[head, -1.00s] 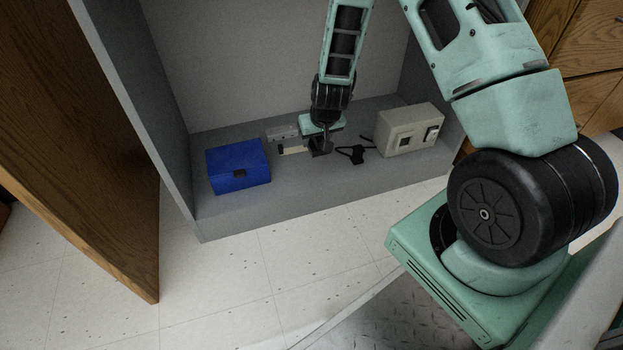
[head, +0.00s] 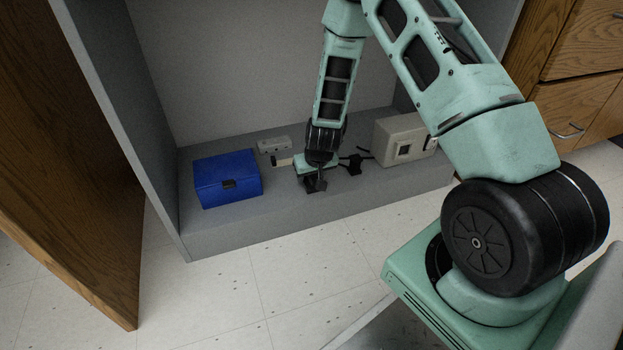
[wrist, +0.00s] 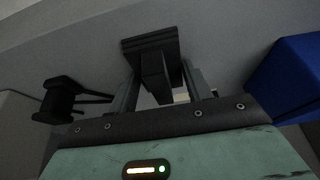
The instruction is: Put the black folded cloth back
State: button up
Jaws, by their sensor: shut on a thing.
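The black folded cloth (wrist: 152,50) is a dark, flat-topped folded piece between my gripper's fingers in the wrist view. In the head view, it is a small dark shape (head: 316,185) below my gripper (head: 313,178), close to the floor of the grey cabinet (head: 225,222). My gripper, also in the wrist view (wrist: 158,80), is shut on it. I cannot tell whether the cloth touches the cabinet floor. My gripper hides part of it in the head view.
A blue box (head: 228,178) stands left of my gripper and a beige box (head: 400,140) right. A black object with a thin cable (head: 355,163) lies between gripper and beige box. A white block (head: 273,145) is behind. An open wooden door (head: 75,170) stands at left.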

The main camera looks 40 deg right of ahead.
jog(key=shift+f, duration=0.1)
jog(key=o, duration=0.9)
jog(key=shift+o, duration=0.2)
jog(key=p+v, duration=0.9)
jog(key=v, duration=0.3)
jog(key=s+a+r+n+g+y, duration=0.1)
jog(key=s+a+r+n+y, duration=0.15)
jog(key=a+r, duration=0.55)
jog(key=s+a+r+n+y, duration=0.1)
jog(key=s+a+r+n, duration=0.3)
jog(key=a, duration=0.6)
jog(key=s+a+r+n+g+h, duration=0.1)
jog(key=s+a+r+n, duration=0.1)
jog(key=s+r, duration=0.4)
jog(key=s+a+r+n+g, duration=0.2)
jog(key=s+a+r, duration=0.3)
jog(key=s, duration=0.8)
jog(key=shift+s+r+h, duration=0.35)
jog(key=shift+s+r, duration=0.05)
jog(key=shift+r, duration=0.4)
